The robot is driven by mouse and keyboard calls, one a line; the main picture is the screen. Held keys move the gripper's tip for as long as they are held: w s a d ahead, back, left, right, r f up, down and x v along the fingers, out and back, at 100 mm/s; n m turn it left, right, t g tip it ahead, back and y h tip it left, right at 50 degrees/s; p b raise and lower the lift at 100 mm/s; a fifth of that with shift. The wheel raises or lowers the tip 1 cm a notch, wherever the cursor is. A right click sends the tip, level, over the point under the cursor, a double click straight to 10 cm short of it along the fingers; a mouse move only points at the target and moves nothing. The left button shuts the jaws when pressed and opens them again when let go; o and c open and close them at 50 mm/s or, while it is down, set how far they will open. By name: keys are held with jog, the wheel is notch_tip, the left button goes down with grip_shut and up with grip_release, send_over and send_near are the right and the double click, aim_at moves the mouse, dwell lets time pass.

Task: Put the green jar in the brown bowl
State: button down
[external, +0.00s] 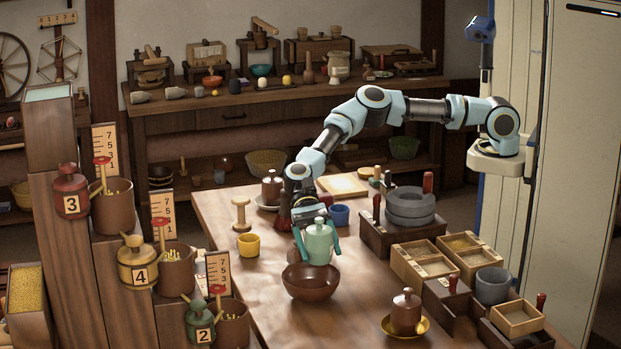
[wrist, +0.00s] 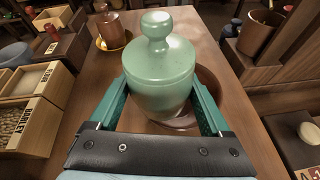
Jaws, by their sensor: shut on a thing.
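The green jar (external: 319,242), pale green with a knobbed lid, is upright between the fingers of my gripper (external: 317,246). In the wrist view the jar (wrist: 160,68) fills the middle, with a teal finger of my gripper (wrist: 160,105) against each side. The brown bowl (external: 310,284) stands on the table right below the jar. In the wrist view the bowl (wrist: 208,80) shows partly behind and under the jar. The jar appears to be above the bowl; its base is hidden in the wrist view, so I cannot tell whether it touches the bowl.
A yellow cup (external: 249,245) and a wooden spool (external: 241,214) stand left of the bowl. A blue cup (external: 340,215) is behind it. A brown jar (external: 406,312) on a yellow saucer stands at front right, near wooden boxes (external: 428,267). The table's front left is clear.

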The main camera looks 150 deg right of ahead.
jog(key=shift+f, duration=0.55)
grip_release()
jog(key=shift+r, duration=0.35)
jog(key=b+v, duration=0.1)
jog(key=v, duration=1.1)
jog(key=shift+r+b, duration=0.25)
jog(key=shift+b, duration=0.1)
